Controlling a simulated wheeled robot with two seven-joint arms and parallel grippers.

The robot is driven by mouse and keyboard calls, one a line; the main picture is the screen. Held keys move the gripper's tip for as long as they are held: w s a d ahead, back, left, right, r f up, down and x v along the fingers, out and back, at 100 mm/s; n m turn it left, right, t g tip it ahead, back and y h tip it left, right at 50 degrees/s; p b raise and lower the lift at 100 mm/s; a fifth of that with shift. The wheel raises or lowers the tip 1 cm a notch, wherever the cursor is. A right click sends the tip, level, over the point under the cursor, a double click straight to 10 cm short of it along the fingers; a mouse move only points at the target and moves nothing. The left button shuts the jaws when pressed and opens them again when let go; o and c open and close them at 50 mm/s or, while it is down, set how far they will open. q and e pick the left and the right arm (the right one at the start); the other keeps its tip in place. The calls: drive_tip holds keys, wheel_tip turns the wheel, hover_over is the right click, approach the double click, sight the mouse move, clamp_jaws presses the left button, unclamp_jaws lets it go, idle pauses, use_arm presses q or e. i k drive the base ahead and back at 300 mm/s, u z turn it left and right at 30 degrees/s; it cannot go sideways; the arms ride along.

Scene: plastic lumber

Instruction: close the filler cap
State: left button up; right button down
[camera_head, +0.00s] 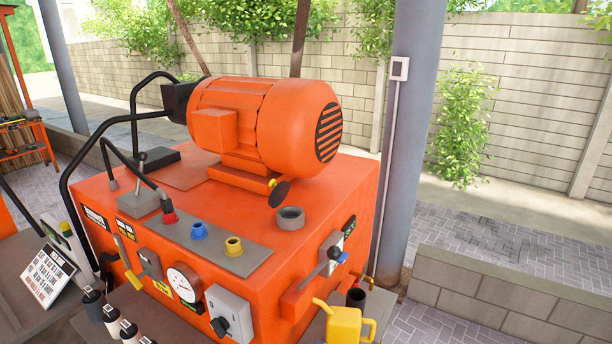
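An orange hydraulic power unit (345,215) with an orange motor (265,120) on top fills the middle of the view. A short grey round filler neck (290,217) stands on its top plate, near the front right, and its mouth is uncovered. A dark round disc (279,194), which looks like the filler cap, is tilted up on edge behind and left of the neck, apart from its mouth. A small yellow piece shows at its upper left. How the disc is attached cannot be made out. Neither of my grippers is in view.
A grey strip (215,245) with red, blue and yellow fittings lies left of the neck. A lever with a blue part (334,253) projects at the front right. A yellow can (343,322) stands below it. A grey post (408,130) rises behind right.

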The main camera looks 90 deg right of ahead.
sight(280, 191)
drive_tip(key=k, duration=0.5)
drive_tip(key=z, duration=0.75)
